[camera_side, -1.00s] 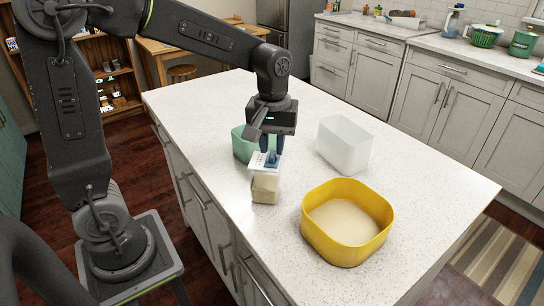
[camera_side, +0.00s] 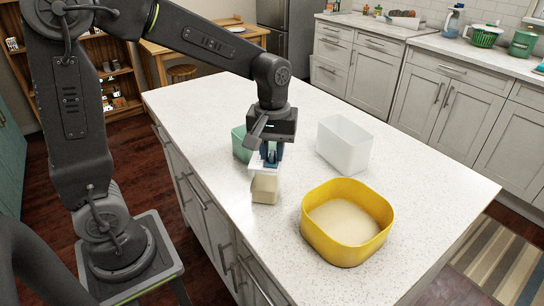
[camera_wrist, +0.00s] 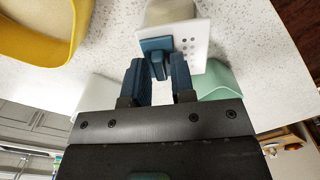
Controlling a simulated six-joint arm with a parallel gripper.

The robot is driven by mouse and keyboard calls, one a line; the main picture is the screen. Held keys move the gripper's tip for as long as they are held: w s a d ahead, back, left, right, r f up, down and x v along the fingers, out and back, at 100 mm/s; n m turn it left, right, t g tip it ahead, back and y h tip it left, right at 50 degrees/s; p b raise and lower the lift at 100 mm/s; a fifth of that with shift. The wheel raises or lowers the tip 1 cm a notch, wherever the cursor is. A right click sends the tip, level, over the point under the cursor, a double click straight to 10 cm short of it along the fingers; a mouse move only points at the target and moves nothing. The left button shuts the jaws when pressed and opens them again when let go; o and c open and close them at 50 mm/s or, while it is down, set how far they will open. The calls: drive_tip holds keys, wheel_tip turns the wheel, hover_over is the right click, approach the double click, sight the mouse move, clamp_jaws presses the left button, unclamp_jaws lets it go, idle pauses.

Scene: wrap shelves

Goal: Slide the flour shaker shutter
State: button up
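The flour shaker has a beige body (camera_side: 265,188) and stands on the counter. It has a white top plate with small holes (camera_wrist: 187,44) and a blue shutter with a raised tab (camera_wrist: 155,46), which show in the wrist view. My gripper (camera_side: 270,155) is just above the shaker top in the side view and hides part of the plate. In the wrist view my gripper (camera_wrist: 158,64) has its two blue fingers apart, with the tab between or just beyond their tips. Gaps show at both sides of the tab.
A yellow bin (camera_side: 347,247) holding flour-coloured material stands to the right in the side view. A white bin (camera_side: 343,150) stands behind it. A green bin (camera_side: 240,145) is close behind my gripper. The counter's right side (camera_side: 430,190) is clear.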

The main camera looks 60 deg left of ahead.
sight(258, 159)
drive_tip(key=shift+f, duration=0.2)
drive_tip(key=shift+r, duration=0.3)
drive_tip(key=c, duration=0.3)
drive_tip(key=shift+s+a, duration=1.2)
idle(0.8)
drive_tip(key=o, duration=0.4)
drive_tip(key=shift+r, duration=0.1)
